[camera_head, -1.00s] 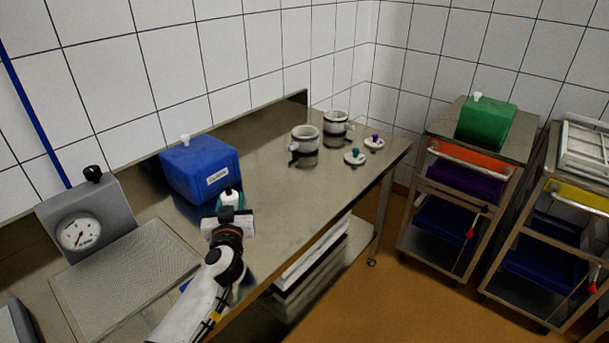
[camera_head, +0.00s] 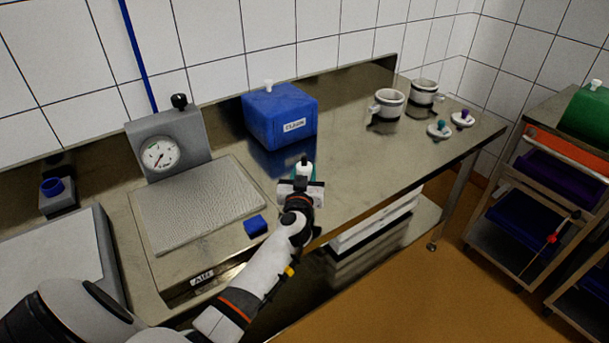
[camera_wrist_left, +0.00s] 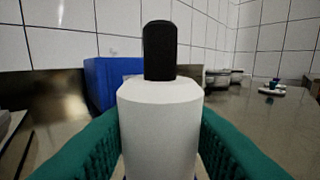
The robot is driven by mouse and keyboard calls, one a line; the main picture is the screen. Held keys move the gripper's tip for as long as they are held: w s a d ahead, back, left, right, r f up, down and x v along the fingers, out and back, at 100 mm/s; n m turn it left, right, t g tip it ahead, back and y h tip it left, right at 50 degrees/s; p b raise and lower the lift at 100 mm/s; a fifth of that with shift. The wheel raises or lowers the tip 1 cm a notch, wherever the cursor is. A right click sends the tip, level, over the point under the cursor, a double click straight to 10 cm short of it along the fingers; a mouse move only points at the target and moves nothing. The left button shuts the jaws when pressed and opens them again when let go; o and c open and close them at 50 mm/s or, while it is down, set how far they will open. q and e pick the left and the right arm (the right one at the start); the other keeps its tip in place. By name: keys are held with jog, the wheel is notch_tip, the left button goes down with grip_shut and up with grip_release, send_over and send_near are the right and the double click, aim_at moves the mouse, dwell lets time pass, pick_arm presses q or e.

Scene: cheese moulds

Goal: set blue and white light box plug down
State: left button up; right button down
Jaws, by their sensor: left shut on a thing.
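The gripper is over the front part of the steel bench (camera_head: 350,150), in front of the blue box. I cannot tell whether the piece touches the bench. My right gripper is not in view.
A blue box (camera_head: 272,122) with a label stands behind the gripper. A scale with a dial (camera_head: 160,155) and a small blue block (camera_head: 255,225) are to the left. Two white cups (camera_head: 388,103) and small knobbed lids (camera_head: 440,130) are at the right. Bare bench lies between.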

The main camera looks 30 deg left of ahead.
pick_arm(q)
jog(key=o, duration=1.1)
jog(key=shift+c, duration=0.2)
